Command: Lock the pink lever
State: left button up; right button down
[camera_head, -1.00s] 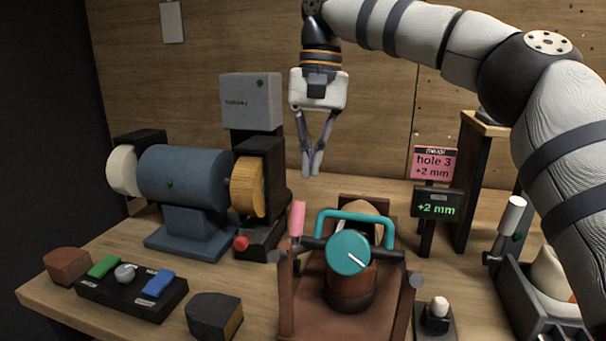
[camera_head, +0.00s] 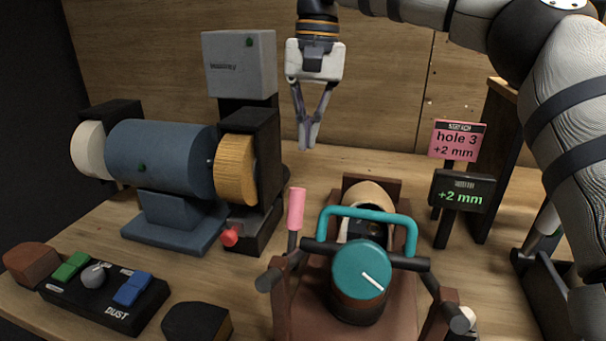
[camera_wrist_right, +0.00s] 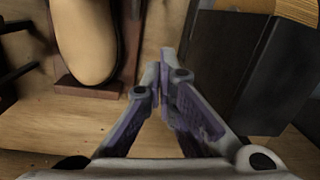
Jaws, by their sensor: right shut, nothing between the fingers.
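The pink lever (camera_head: 296,209) stands upright on a dark stem at the left side of the brown clamp fixture (camera_head: 304,322) in the head view. A teal handle (camera_head: 368,214) and a teal round dial (camera_head: 361,270) with a white mark sit to its right. My right gripper (camera_head: 308,146) is shut and empty, pointing down in the air above and behind the pink lever, apart from it. In the right wrist view its fingertips (camera_wrist_right: 164,72) meet, and the pink lever does not show. My left gripper is not in view.
A blue bench grinder (camera_head: 165,158) with a yellow wheel stands to the left. A control box (camera_head: 110,305) lies at front left. The pink sign (camera_head: 458,141) and a green-lit display (camera_head: 462,192) stand to the right. A tan rounded form (camera_wrist_right: 83,40) is beside the fingers in the wrist view.

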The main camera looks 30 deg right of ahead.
aim_at(294, 223)
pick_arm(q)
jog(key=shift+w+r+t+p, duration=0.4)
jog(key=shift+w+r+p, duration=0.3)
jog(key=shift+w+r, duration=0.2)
pick_arm(e)
notch_tip(294, 223, down, 6)
jog(key=s+a, duration=0.3)
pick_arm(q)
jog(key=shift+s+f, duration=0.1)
pick_arm(e)
jog(key=shift+w, duration=0.15)
